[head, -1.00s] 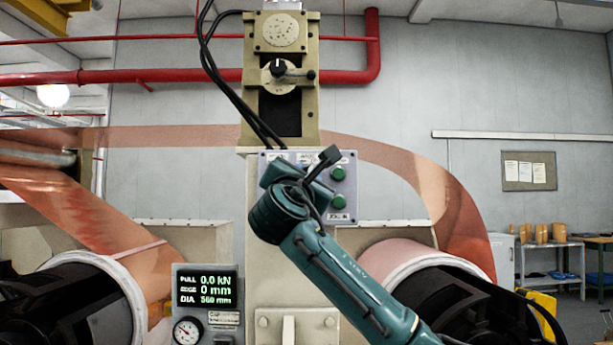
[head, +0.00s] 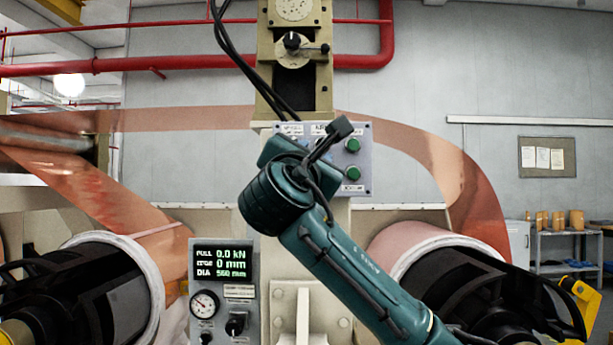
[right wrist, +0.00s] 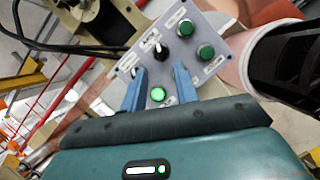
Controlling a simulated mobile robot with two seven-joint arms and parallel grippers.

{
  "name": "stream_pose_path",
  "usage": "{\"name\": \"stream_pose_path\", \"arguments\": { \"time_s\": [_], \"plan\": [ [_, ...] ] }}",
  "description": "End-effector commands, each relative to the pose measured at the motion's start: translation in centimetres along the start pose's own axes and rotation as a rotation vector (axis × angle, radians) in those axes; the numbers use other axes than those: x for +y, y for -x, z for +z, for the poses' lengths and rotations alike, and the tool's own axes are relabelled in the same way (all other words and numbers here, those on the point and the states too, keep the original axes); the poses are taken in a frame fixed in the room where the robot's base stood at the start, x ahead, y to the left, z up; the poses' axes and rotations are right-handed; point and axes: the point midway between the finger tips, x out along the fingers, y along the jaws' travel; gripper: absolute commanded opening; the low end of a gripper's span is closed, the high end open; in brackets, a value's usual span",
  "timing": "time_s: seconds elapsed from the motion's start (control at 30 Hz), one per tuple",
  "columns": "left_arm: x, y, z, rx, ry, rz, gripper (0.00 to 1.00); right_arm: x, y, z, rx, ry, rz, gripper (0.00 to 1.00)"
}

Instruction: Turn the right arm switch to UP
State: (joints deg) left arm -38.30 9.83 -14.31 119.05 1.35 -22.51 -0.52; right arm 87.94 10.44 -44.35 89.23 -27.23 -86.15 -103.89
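A grey control panel (head: 364,180) is fixed to the machine front. In the right wrist view the panel (right wrist: 210,21) is tilted and carries a black rotary switch (right wrist: 158,50) with a pale pointer, two dark green buttons and one lit green button (right wrist: 158,94). Its labels are too small to read. My right gripper (right wrist: 161,76) is open, its two blue fingers apart before the panel, with nothing between them; contact cannot be told. Another dark part beside the left finger is partly hidden. In the head view my right wrist covers the panel's lower left. My left gripper is out of view.
A display box (head: 222,262) with a gauge and knobs stands lower left of the panel. Copper rolls lie at both sides, and a copper foil web (head: 205,119) runs behind the column. Another black knob (head: 291,41) sits high on the beige column (head: 265,85).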

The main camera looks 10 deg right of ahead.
Motion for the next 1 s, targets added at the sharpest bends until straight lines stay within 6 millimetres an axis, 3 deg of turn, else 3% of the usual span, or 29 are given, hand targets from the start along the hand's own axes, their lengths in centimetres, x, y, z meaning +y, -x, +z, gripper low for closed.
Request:
{"name": "stream_pose_path", "arguments": {
  "time_s": [0.1, 0.33, 0.87, 1.0],
  "plan": [
    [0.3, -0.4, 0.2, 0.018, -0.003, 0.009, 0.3, -0.1, 2.6, -0.3, 0.001, -0.002, 0.004, 0.3],
    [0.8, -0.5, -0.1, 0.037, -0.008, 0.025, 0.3, 0.0, 5.2, -0.1, 0.0, -0.001, 0.0, 0.3],
    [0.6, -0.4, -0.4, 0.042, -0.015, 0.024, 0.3, 0.0, 5.6, 0.0, 0.0, 0.0, 0.0, 0.3],
    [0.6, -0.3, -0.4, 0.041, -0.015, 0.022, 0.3, -0.4, 5.3, -1.6, 0.032, -0.018, 0.005, 0.3]
  ]
}}
